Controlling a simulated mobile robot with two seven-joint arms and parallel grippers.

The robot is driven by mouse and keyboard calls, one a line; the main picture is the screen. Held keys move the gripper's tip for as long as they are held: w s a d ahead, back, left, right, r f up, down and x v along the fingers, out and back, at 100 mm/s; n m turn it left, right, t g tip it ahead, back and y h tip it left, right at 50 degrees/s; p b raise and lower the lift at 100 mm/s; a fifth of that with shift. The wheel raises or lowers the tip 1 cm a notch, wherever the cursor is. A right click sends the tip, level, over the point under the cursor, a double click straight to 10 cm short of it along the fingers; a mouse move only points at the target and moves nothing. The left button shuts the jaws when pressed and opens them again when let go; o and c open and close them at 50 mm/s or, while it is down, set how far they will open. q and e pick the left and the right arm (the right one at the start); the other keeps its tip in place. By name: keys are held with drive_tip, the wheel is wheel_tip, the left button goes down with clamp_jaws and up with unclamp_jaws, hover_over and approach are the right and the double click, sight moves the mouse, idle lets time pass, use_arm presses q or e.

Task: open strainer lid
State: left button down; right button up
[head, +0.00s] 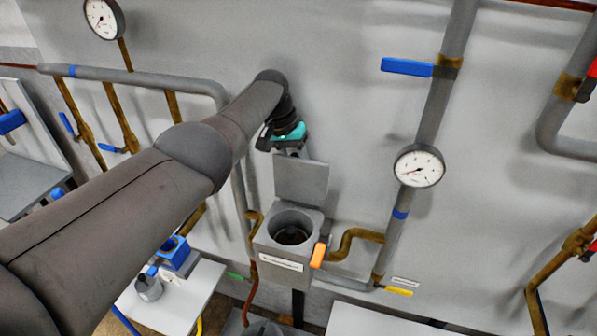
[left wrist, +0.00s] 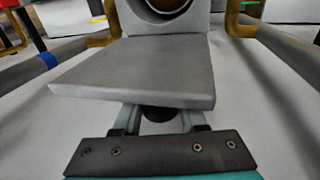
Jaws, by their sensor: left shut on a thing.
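The strainer (head: 262,250) is a grey box with a round dark opening in its top and a white label on its front. Its flat grey lid (head: 301,181) stands raised behind the opening, tilted up near the wall. My left gripper (head: 291,150) is at the lid's upper end, shut on the lid. In the left wrist view the lid (left wrist: 135,72) spans the middle, with the round strainer opening beyond it. The fingers (left wrist: 160,118) reach the lid's near edge; the exact grip is partly hidden under it. My right gripper is not in view.
An orange handle (head: 318,255) sits at the strainer's right side, with a brass pipe (head: 352,238) beside it. A gauge (head: 419,166) and vertical grey pipe stand to the right. A white table (head: 190,300) with small items is at lower left.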

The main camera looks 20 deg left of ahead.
sight(293, 153)
use_arm(q)
drive_tip(key=shift+f, duration=0.2)
drive_tip(key=c, duration=0.8)
unclamp_jaws()
drive_tip(key=shift+c, duration=0.2)
drive_tip(key=o, duration=0.4)
drive_tip(key=shift+w, duration=0.1)
drive_tip(key=shift+r, duration=0.1)
drive_tip(key=shift+a+r, duration=0.1)
drive_tip(key=shift+r, duration=0.2)
drive_tip(key=p+v, duration=0.1)
drive_tip(key=v, duration=1.3)
drive_tip(key=shift+a+r, duration=0.1)
drive_tip(key=shift+r, duration=0.2)
